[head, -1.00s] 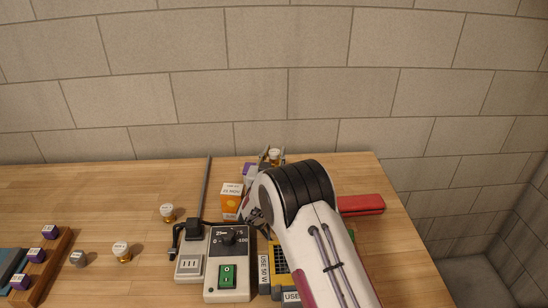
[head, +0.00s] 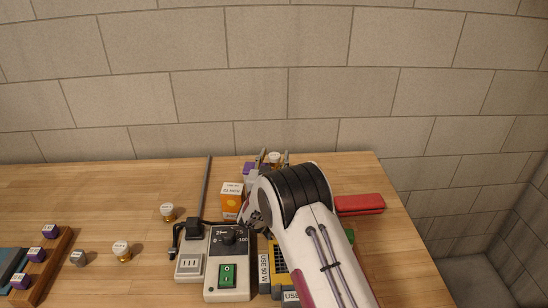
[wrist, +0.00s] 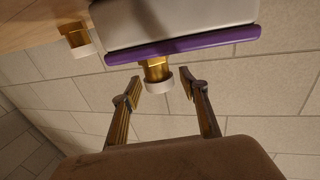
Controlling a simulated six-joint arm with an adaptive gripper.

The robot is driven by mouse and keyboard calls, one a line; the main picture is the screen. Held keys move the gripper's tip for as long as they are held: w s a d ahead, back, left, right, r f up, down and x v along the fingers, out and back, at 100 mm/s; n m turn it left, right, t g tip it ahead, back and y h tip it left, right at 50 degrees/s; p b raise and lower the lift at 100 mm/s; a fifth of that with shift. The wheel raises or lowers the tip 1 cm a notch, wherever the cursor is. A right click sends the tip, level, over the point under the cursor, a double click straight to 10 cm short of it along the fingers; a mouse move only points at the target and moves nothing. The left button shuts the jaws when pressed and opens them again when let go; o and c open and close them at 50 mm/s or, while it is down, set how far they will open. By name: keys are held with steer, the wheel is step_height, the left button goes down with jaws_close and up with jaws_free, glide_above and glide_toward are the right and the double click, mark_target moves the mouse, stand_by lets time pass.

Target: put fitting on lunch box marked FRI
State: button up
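A brass fitting with a white cap (wrist: 157,77) stands on the purple lid (wrist: 185,45) of a pale grey box (wrist: 165,18) in the wrist view, which shows it upside down. My gripper (wrist: 162,87) is open, one finger on each side of the fitting with a gap to each. In the head view the cap (head: 274,157) shows between my gripper's fingers (head: 273,156) at the back of the table. A bit of purple lid (head: 249,168) shows there; my arm hides most of the box. No FRI mark is readable on it.
An orange box (head: 231,205) stands just left of my arm. Loose fittings (head: 167,212) (head: 122,251) stand on the left table. A red case (head: 360,204) lies to the right.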

steer(key=shift+s+r, duration=0.1)
steer(key=shift+r, duration=0.05)
steer(key=shift+v, duration=1.15)
steer(key=v, duration=0.2)
steer(key=shift+s+a, duration=0.15)
steer(key=shift+s, duration=0.15)
step_height(320, 180, up, 7)
glide_above(273, 159)
steer(key=s, duration=0.4)
steer(key=shift+w+a, duration=0.25)
steer(key=shift+a, duration=0.2)
steer(key=shift+r, duration=0.1)
